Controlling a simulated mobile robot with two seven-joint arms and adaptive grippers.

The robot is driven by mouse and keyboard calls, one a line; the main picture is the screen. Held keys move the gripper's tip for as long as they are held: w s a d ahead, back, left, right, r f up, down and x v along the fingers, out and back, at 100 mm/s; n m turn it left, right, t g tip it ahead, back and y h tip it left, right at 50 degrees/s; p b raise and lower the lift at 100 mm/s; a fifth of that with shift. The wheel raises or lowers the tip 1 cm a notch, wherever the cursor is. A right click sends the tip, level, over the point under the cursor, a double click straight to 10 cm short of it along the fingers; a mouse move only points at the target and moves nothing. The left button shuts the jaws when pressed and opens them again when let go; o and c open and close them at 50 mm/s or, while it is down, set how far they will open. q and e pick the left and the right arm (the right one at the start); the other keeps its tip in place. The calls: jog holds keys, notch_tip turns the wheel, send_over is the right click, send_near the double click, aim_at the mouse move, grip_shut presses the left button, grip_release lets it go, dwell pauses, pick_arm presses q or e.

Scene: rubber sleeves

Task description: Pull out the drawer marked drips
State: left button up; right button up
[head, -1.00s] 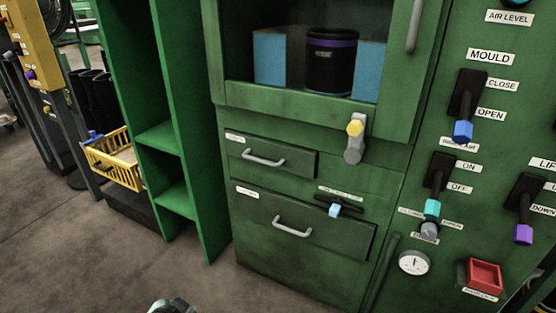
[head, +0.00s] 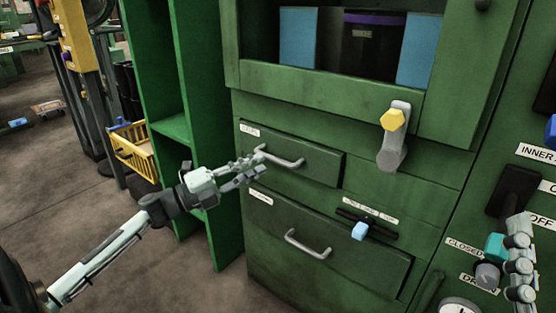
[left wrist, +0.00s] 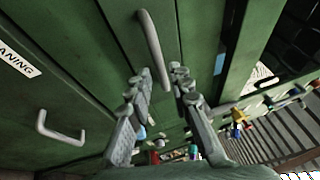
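The upper green drawer (head: 320,170) is closed in the cabinet; its small label (head: 249,131) seems to read "DRIPS", but the print is too small to be sure. Its grey bar handle (head: 285,161) also shows in the left wrist view (left wrist: 152,45). My left gripper (head: 260,168) is at the left end of this handle. In the left wrist view, its two fingers (left wrist: 161,84) are apart, with the handle's near end between or just beyond them; contact is unclear. My right gripper (head: 517,250) is at the right edge, by the control panel; its opening is unclear.
A lower closed drawer (head: 370,266) has its own handle (head: 306,245); its label (left wrist: 17,58) ends in "ANING". A blue-knobbed slide (head: 359,231) and a yellow-knobbed lever (head: 393,122) are to the right. Green shelving (head: 215,130) stands left. The floor in front is clear.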

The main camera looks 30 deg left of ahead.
aim_at(270, 159)
pick_arm(q)
jog(key=shift+x, duration=2.7)
grip_shut()
